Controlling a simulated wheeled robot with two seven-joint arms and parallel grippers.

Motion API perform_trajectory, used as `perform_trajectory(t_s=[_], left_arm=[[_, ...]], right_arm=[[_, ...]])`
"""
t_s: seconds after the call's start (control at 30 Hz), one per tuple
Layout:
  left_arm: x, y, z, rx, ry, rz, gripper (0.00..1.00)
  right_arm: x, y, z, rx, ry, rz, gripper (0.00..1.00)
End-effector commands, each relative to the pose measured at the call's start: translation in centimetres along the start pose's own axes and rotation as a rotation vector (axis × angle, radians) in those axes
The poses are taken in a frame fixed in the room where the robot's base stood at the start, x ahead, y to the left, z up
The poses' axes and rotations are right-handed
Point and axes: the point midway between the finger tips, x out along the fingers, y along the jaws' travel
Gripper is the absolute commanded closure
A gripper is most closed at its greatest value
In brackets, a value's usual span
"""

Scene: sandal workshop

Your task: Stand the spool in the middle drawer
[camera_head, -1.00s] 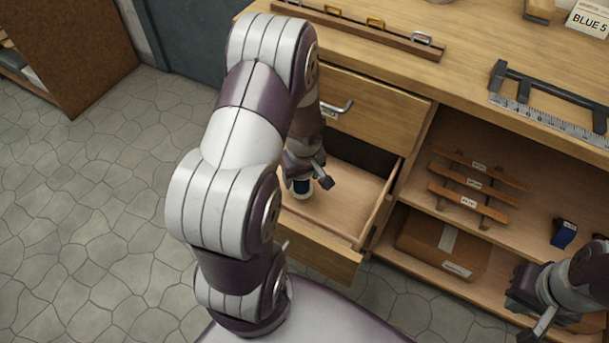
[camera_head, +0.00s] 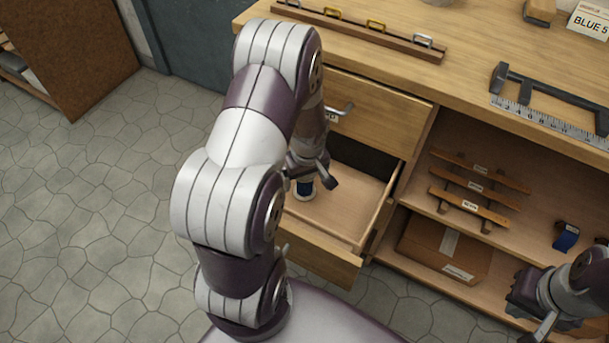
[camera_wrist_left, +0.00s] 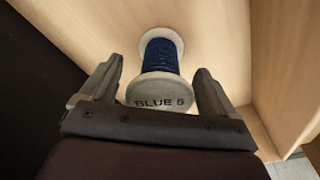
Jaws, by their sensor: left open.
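The spool (camera_wrist_left: 160,88) has dark blue thread and pale flanges, and its near flange reads "BLUE 5". It stands upright on the floor of the open middle drawer (camera_head: 340,212), and part of it shows in the head view (camera_head: 304,190). My left gripper (camera_head: 308,182) is at the spool inside the drawer. In the left wrist view its two fingers (camera_wrist_left: 160,88) are spread on either side of the spool, with gaps between fingers and flange. My right gripper (camera_head: 528,318) is at the lower right, by the open shelves; its fingers are not clear.
The drawer above (camera_head: 375,112) is shut. A cardboard box (camera_head: 432,250) and wooden racks (camera_head: 470,190) fill the shelves at right. A blue item (camera_head: 566,236) lies on the shelf. A caliper (camera_head: 550,95) and a handle strip (camera_head: 360,32) lie on the bench top.

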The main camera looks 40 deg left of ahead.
Motion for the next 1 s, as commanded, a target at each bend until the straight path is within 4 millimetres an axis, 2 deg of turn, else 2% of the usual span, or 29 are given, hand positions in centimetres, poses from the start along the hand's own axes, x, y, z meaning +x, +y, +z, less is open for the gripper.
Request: perform_trajectory(t_s=[0.1, 0.3, 0.4, 0.57, 0.67, 0.7, 0.8, 0.9, 1.0], left_arm=[[-3.2, 0.1, -0.2, 0.000, 0.005, 0.004, 0.11], [-8.6, 0.1, -0.2, 0.000, 0.005, 0.004, 0.11], [-10.4, 0.1, -0.1, 0.001, 0.004, 0.003, 0.11], [-12.3, 0.3, 0.6, 0.052, 0.001, 0.009, 0.11], [-14.8, 1.2, 4.0, 0.323, -0.006, 0.040, 0.11], [-15.9, 1.4, 6.0, 0.473, -0.009, 0.058, 0.11], [-17.8, 1.0, 10.2, 0.800, -0.007, 0.099, 0.11], [-18.6, 0.3, 12.4, 0.989, -0.003, 0.121, 0.11], [-18.7, 0.1, 12.9, 1.037, -0.002, 0.125, 0.11]], right_arm=[[-1.5, 0.0, -0.2, 0.000, 0.000, 0.000, 1.00], [-3.2, 0.0, -0.4, 0.000, 0.000, 0.000, 1.00], [-3.7, 0.0, -0.5, 0.000, 0.000, 0.000, 1.00], [-4.0, 0.0, -0.5, 0.000, 0.000, 0.000, 1.00], [-3.9, 0.0, -0.5, 0.000, 0.000, 0.000, 1.00], [-3.9, 0.0, -0.5, 0.000, 0.000, 0.000, 1.00], [-3.9, 0.0, -0.5, 0.000, 0.000, 0.000, 1.00], [-3.9, 0.0, -0.5, 0.000, 0.000, 0.000, 1.00], [-3.9, 0.0, -0.5, 0.000, 0.000, 0.000, 1.00]])
